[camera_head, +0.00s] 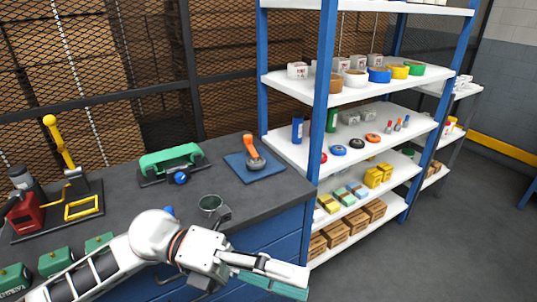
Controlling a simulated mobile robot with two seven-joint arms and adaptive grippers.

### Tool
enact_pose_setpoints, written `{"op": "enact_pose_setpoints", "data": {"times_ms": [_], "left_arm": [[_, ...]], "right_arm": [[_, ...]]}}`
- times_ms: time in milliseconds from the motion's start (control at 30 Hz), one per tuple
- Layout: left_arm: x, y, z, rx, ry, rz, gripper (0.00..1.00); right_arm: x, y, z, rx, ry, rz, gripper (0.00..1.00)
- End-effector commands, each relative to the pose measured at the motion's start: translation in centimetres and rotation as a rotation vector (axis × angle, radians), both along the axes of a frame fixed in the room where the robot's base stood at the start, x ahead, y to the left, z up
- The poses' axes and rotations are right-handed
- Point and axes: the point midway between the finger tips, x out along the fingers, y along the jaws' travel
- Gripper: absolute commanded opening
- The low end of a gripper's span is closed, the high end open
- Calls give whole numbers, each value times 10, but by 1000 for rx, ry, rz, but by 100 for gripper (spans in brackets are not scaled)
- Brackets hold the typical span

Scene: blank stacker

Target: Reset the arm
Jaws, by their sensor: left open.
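My left arm (150,240) comes in from the lower left and reaches over the front edge of the dark workbench (225,180). Its gripper (298,280) is open, in front of the blue drawers below the bench top. A teal strip (262,284) shows along the lower side of the gripper; I cannot tell whether it is part of the gripper or a separate thing. My right gripper is not in view.
A green tool (172,163), an orange-handled tool on a blue mat (240,172) and a yellow press (72,185) stand behind. A loaded shelf rack (322,100) stands right; floor beyond is clear.

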Motion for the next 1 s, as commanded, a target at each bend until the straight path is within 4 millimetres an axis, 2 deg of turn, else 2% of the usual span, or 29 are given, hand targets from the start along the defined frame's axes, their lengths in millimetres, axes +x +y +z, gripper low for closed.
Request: {"op": "enact_pose_setpoints", "data": {"times_ms": [100,200,267,367,467,500,567,600,667,800,900,1000], "left_arm": [[25,-6,18,-182,213,146,69],[58,2,22,-314,401,289,69],[79,11,16,-381,521,383,69],[115,35,-9,-475,726,551,69],[143,67,-52,-547,942,728,69],[151,81,-74,-569,1028,801,69],[158,101,-110,-593,1156,905,69],[160,115,-135,-603,1233,972,69],[157,134,-172,-612,1346,1067,69],[132,174,-257,-611,1588,1271,69],[103,197,-311,-596,1745,1400,69],[71,215,-354,-573,1871,1504,69]], "right_arm": [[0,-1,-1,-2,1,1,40],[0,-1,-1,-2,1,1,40],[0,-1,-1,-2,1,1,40],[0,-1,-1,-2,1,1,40],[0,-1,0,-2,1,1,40],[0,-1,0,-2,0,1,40],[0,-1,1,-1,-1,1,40],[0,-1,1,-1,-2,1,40],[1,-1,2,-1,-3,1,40],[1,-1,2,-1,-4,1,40],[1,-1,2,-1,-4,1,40],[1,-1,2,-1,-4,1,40]]}}
